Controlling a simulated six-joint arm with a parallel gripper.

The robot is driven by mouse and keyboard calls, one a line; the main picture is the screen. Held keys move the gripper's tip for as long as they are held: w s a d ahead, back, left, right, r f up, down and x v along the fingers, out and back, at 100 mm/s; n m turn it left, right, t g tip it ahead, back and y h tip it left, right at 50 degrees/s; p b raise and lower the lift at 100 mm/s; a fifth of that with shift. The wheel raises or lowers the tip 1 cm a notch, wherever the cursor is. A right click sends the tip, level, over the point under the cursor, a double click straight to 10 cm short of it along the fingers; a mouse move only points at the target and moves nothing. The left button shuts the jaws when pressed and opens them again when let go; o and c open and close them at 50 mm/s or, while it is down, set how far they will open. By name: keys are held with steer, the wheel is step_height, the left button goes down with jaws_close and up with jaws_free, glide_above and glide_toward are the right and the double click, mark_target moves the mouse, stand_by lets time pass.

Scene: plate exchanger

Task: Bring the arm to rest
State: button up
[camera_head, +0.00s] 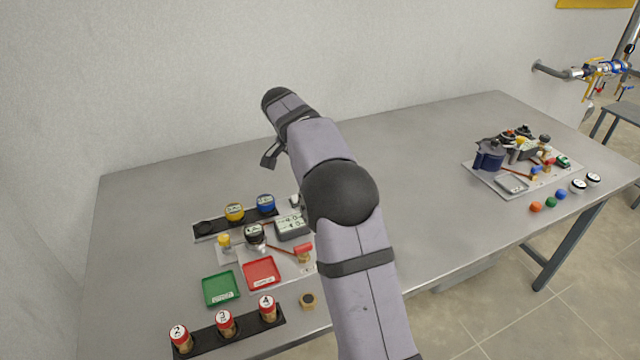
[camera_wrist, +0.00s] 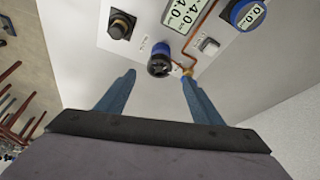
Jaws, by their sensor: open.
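My arm reaches from the lower right up and across the table in the head view. My gripper (camera_head: 270,158) is small and partly hidden by the wrist there, above the table's left part. In the wrist view, my gripper (camera_wrist: 158,77) shows two blue fingers spread apart with nothing held between them. A dark blue knob (camera_wrist: 160,60) on a pale panel (camera_wrist: 105,38) appears beyond the fingertips. The right fingertip overlaps a copper-coloured line in the picture; I cannot tell how far off it is.
On the grey table (camera_head: 440,150) are a green tray (camera_head: 220,289), a red tray (camera_head: 262,272) and a black rack (camera_head: 212,338) with red-capped bottles. A second board (camera_head: 480,180) with equipment stands at the right. The table's middle back is clear.

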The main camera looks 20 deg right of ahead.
stand_by(0.3)
steer(key=s+a+f+n+y+p, duration=0.1)
steer(key=s+a+n, duration=0.3)
steer(key=s, duration=0.6)
steer(key=s+a+f+n+g+y+p, duration=0.1)
steer(key=s+a+f+n, duration=0.3)
steer(key=s, duration=0.7)
steer(key=s+a+f+n+y+p, duration=0.1)
steer(key=s+a+n, duration=0.4)
steer(key=s, duration=0.6)
step_height(320, 180, down, 2)
steer(key=shift+a+f+n+y, duration=0.25)
steer(key=shift+a+n+y, duration=0.1)
steer(key=shift+n+y, duration=0.4)
steer(key=shift+c, duration=0.3)
